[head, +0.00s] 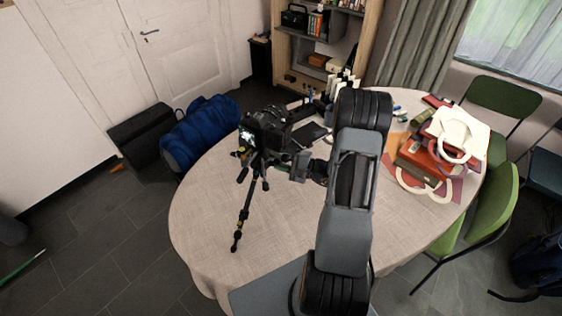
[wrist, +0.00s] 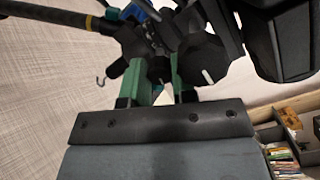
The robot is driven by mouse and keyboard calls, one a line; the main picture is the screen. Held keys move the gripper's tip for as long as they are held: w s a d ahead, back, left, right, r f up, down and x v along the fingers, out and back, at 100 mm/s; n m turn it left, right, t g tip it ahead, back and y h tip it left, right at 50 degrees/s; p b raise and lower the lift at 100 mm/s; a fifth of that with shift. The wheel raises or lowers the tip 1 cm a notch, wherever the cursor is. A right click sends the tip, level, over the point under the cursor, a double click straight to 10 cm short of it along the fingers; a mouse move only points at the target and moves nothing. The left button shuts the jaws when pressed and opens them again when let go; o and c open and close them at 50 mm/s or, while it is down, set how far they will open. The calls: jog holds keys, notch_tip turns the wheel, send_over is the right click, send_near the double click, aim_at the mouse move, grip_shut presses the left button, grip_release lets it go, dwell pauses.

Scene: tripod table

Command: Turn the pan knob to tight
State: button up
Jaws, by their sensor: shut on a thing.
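A black camera (head: 268,128) sits on a small tripod (head: 243,213) with black and yellow legs on the table. My gripper (wrist: 166,70) reaches the tripod head from the right in the head view. In the wrist view its two green fingers are closed around a small dark knob (wrist: 158,69) with a white mark, which appears to be the pan knob. A larger black knob (wrist: 203,62) with a white line is just right of the fingers. The fingertips are partly hidden among the dark tripod parts. In the head view the knob is too small to make out.
The round table (head: 205,215) has a pale cloth, clear at the front left. Books (head: 425,160) and a white bag (head: 459,132) are piled at the right. A dark flat item (head: 308,134) lies behind the tripod. Green chairs (head: 492,205) stand at the right, a blue bag (head: 200,133) at the left.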

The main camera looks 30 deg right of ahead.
jog(key=c, duration=0.3)
jog(key=m, duration=0.4)
jog(key=shift+m, duration=0.4)
jog(key=shift+c, duration=0.2)
jog(key=o, duration=0.9)
jog(key=shift+o, duration=0.2)
jog(key=b+v, duration=0.3)
jog(key=v, duration=1)
jog(key=shift+s+d, duration=0.25)
jog(key=shift+s, duration=0.1)
